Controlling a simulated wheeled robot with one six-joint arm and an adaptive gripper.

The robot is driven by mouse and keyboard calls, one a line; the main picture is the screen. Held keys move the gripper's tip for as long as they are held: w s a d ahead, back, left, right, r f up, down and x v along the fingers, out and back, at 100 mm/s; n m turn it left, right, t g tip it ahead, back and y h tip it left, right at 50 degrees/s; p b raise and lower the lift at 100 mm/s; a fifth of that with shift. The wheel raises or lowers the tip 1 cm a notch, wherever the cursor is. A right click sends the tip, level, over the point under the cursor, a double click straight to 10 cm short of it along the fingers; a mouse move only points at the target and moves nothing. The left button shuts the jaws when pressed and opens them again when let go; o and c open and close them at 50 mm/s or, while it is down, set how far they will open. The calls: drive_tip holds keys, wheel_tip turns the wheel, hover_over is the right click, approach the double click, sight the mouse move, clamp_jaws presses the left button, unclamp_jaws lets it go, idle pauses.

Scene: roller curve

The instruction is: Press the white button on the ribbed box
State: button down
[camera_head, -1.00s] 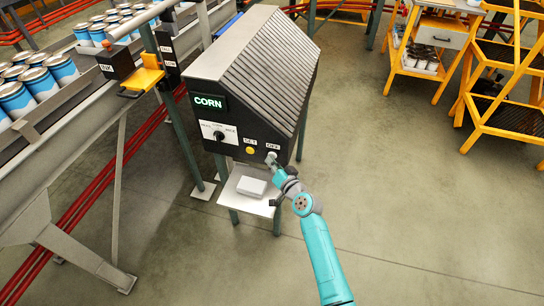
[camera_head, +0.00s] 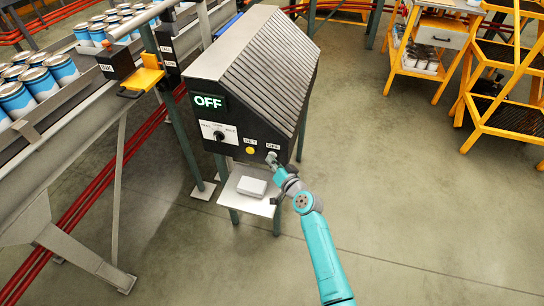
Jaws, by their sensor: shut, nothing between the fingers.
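The ribbed box (camera_head: 285,52) is dark with a sloped, ribbed top and stands on green legs. Its front panel has a small display (camera_head: 209,102) reading OFF in green. Below it is a dial (camera_head: 219,135) with a white label plate. A yellow button (camera_head: 250,150) sits under a label that seems to read SET. To its right is a label reading OFF (camera_head: 273,146). My gripper (camera_head: 272,158) is shut and empty, with its tip at the panel just below the OFF label. The tip hides the white button, and I cannot tell whether they touch.
A white block (camera_head: 251,187) lies on a small shelf (camera_head: 247,205) under the box. A conveyor (camera_head: 75,112) with blue cans (camera_head: 62,68) runs along the left. A yellow trolley (camera_head: 428,55) and yellow steps (camera_head: 505,85) stand at the right. The floor between is clear.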

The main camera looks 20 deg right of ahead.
drive_tip(key=shift+s, duration=0.1)
drive_tip(key=shift+s+a, duration=0.5)
drive_tip(key=shift+s, duration=0.1)
drive_tip(key=shift+s+a, duration=0.75)
drive_tip(key=shift+s, duration=0.3)
drive_tip(key=shift+s+a, duration=0.7)
drive_tip(key=shift+s, duration=0.3)
